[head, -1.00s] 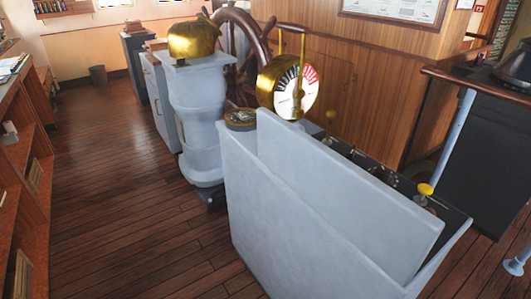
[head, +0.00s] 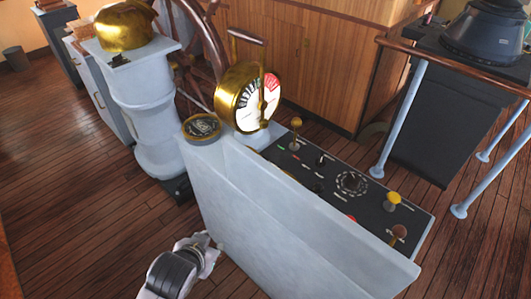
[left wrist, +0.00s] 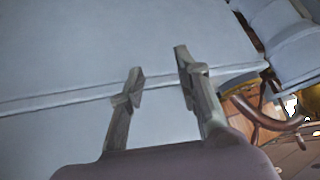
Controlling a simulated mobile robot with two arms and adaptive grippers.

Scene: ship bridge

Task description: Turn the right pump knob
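The grey console (head: 255,215) has a dark sloping panel (head: 320,172) with several knobs and switches. A yellow knob (head: 392,200) and a brown knob (head: 398,233) stand near its right end, and a brass-coloured knob (head: 296,122) near its far left end. The labels are too small to read, so I cannot tell which one is the right pump knob. My left gripper (head: 213,246) is low beside the console's near side, apart from the knobs. In the left wrist view its fingers (left wrist: 158,68) are spread and empty before the grey console wall. My right gripper is out of view.
The raised near wall of the console stands between my left gripper and the panel. A brass telegraph dial (head: 247,98) stands at the panel's far end. A railing (head: 410,105) stands to the right. Wooden floor (head: 70,200) at the left is clear.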

